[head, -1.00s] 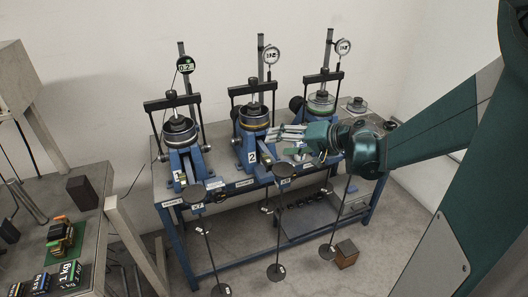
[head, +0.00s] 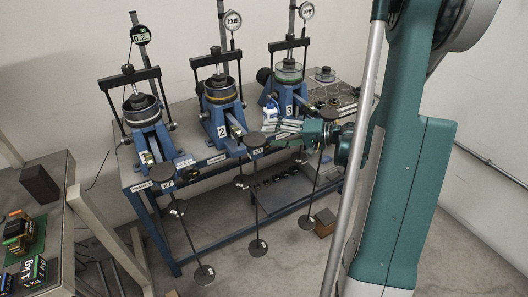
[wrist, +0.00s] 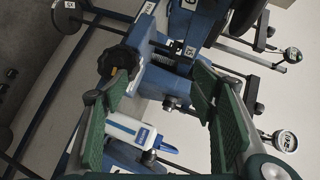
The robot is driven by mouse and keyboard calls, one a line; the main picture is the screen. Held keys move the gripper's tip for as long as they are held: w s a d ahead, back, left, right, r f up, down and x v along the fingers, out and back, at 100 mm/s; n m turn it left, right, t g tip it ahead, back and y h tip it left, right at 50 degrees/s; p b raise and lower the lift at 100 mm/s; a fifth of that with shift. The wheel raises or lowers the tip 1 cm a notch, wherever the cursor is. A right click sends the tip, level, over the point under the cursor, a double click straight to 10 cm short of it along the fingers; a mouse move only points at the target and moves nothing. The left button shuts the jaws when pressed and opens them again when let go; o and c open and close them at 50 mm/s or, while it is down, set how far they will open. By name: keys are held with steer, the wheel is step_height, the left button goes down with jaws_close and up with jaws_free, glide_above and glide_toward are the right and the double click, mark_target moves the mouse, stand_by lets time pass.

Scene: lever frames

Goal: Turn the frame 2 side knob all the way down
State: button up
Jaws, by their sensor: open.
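Frame 2 (head: 219,117) is the middle blue lever frame on the bench, marked with a "2" plate, which also shows in the wrist view (wrist: 190,50). My gripper (head: 279,130) is in front of the bench's right part, to the right of frame 2. In the wrist view its two green fingers (wrist: 162,78) are spread and empty. A black lobed knob (wrist: 118,60) lies at the left fingertip, which overlaps its lower edge. It looks like frame 2's side knob; I cannot tell whether the finger touches it. In the head view this knob cannot be made out.
A white-and-blue bottle (head: 270,110) stands between frame 2 and frame 3 (head: 289,98), close to my gripper; it also shows below the knob in the wrist view (wrist: 140,131). Frame 1 (head: 146,139) stands at left. Hanging rods with discs (head: 255,140) stand before the bench.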

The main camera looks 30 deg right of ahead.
steer(key=y+b, duration=0.1)
steer(key=b, duration=0.1)
glide_toward(265, 148)
steer(key=x, duration=0.2)
steer(key=shift+w+a+f, duration=0.1)
steer(key=shift+w+a, duration=0.05)
steer(key=shift+w, duration=0.2)
steer(key=shift+a, duration=0.1)
steer(key=shift+b+x, duration=0.85)
steer(key=shift+x, duration=2.95)
steer(key=c, duration=0.9)
